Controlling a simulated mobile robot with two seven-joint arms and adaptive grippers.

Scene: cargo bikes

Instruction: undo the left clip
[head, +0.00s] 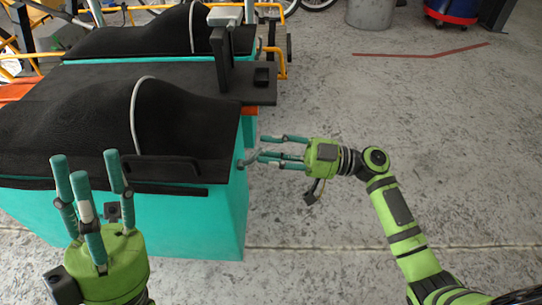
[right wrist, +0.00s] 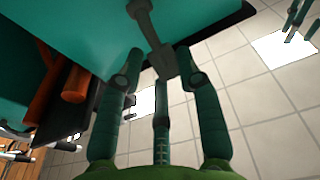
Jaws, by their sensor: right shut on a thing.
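A grey clip lever (head: 248,160) stands out from the side of the near turquoise cargo box (head: 190,225). My right gripper (head: 272,148) reaches it from the right, shut on it. In the right wrist view the clip (right wrist: 150,32) runs from the turquoise wall down between my right fingers (right wrist: 160,70), its end partly hidden by them. My left gripper (head: 88,170) points up in front of the box, its fingers apart and empty. A small dark fitting (head: 112,212) shows behind these fingers on the box front; I cannot tell whether it is a clip.
A black cover (head: 70,120) with a pale cord (head: 135,105) lies over the near box. A second covered box (head: 150,40) and orange bike frames stand behind. Grey floor (head: 400,100) to the right is clear, with a red line, a bin (head: 370,12) and a blue-red container (head: 452,10) farther back.

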